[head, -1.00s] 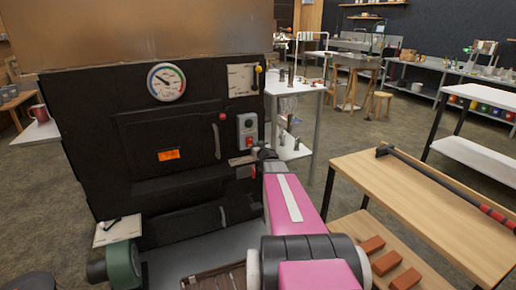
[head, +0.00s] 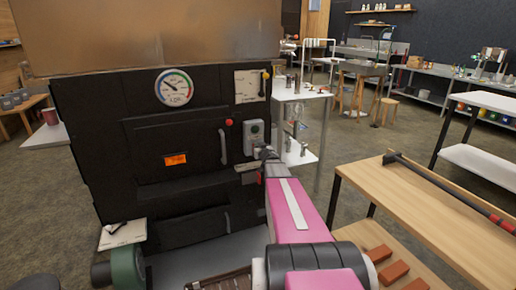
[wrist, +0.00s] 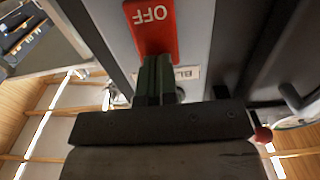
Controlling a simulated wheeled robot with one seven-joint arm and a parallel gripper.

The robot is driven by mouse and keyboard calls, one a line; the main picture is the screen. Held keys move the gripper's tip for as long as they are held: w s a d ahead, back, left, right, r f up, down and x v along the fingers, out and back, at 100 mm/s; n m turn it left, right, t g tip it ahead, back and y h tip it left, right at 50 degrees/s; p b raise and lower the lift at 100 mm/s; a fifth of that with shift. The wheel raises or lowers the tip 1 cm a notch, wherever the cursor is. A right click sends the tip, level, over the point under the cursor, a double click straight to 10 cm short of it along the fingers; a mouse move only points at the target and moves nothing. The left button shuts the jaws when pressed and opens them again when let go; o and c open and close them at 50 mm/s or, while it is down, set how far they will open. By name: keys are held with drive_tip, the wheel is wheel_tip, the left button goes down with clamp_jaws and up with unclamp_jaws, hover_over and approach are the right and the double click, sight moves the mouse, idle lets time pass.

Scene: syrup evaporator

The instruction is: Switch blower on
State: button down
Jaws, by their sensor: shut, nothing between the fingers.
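The blower switch is a small grey box (head: 252,127) on the right of the black evaporator front in the head view. A greenish round button shows on its upper part; its lower part is hidden by my gripper (head: 262,152). In the wrist view, a red plate marked OFF (wrist: 152,25) shows upside down, with a label reading "BL" (wrist: 188,73), partly hidden. My gripper (wrist: 153,68) is shut and empty, its fingertips overlapping the edge of the red plate. I cannot tell whether they touch it.
The evaporator front (head: 150,135) carries a round gauge (head: 174,87), a red knob (head: 229,122) and a door handle (head: 223,150). A green round housing (head: 127,266) sits low at left. A wooden bench (head: 420,195) stands at right, with orange bricks (head: 393,272) beneath.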

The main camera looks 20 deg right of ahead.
drive_tip(key=shift+w, duration=0.25)
drive_tip(key=s, duration=0.7)
drive_tip(key=shift+d, duration=0.15)
idle(0.5)
drive_tip(key=s+a+f+g, duration=0.4)
drive_tip(key=s+a+g, duration=0.2)
drive_tip(key=s+a, duration=0.2)
drive_tip(key=s+a+f+g, duration=0.4)
drive_tip(key=s+a+g, duration=0.2)
drive_tip(key=s, duration=0.5)
drive_tip(key=s+a+f+g, duration=0.4)
drive_tip(key=s+a+g, duration=0.2)
drive_tip(key=s+a, duration=0.3)
drive_tip(key=shift+s+a+h, duration=0.3)
drive_tip(key=shift+s+a, duration=0.05)
drive_tip(key=shift+s, duration=0.5)
